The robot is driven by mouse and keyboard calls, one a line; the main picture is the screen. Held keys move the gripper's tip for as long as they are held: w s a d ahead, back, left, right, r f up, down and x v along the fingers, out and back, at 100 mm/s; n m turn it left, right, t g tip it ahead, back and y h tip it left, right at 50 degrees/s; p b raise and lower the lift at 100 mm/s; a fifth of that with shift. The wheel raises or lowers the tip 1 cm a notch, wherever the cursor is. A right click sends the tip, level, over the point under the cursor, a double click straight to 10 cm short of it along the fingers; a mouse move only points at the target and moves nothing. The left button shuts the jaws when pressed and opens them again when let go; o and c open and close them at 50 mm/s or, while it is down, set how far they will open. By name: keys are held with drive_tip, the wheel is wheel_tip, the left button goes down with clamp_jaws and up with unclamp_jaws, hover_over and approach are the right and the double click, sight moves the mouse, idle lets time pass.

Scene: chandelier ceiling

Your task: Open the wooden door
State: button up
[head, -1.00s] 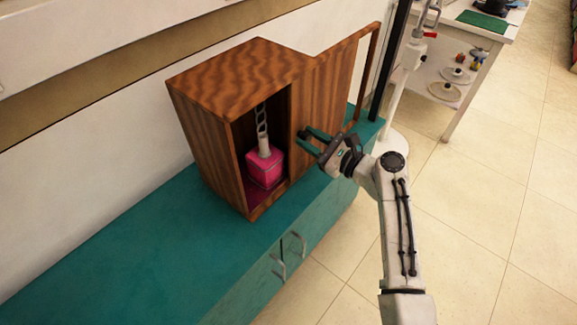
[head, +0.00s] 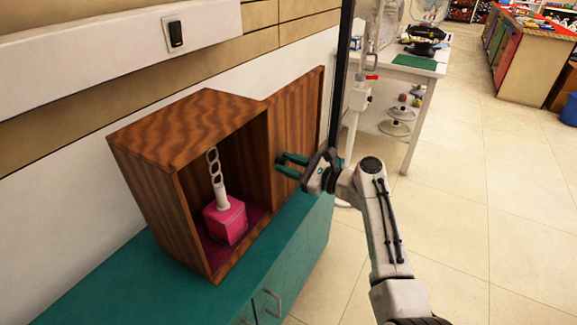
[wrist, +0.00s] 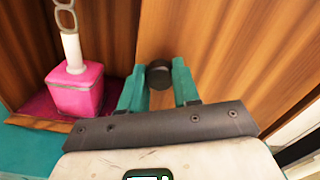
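The wooden door (head: 298,130) is a sliding panel of brown striped wood, set to the right of the wooden cabinet (head: 150,190). The cabinet's front opening is uncovered. A dark round knob (wrist: 159,75) sits on the door near its left edge. My gripper (head: 279,166) has its two green fingers at the knob; in the wrist view my gripper (wrist: 159,82) has one finger on each side of it, with no clear gap. The knob is hidden by the fingers in the head view.
A pink block (head: 225,220) with a white post and chain links stands inside the cabinet. The teal counter (head: 120,275) lies beneath. A black vertical pole (head: 338,90) and a white table (head: 430,72) are at the right. The tiled floor (head: 480,220) is clear.

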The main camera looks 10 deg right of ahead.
drive_tip(key=o, duration=0.5)
drive_tip(key=p+v, duration=0.2)
drive_tip(key=v, duration=0.8)
drive_tip(key=shift+s+d, duration=0.3)
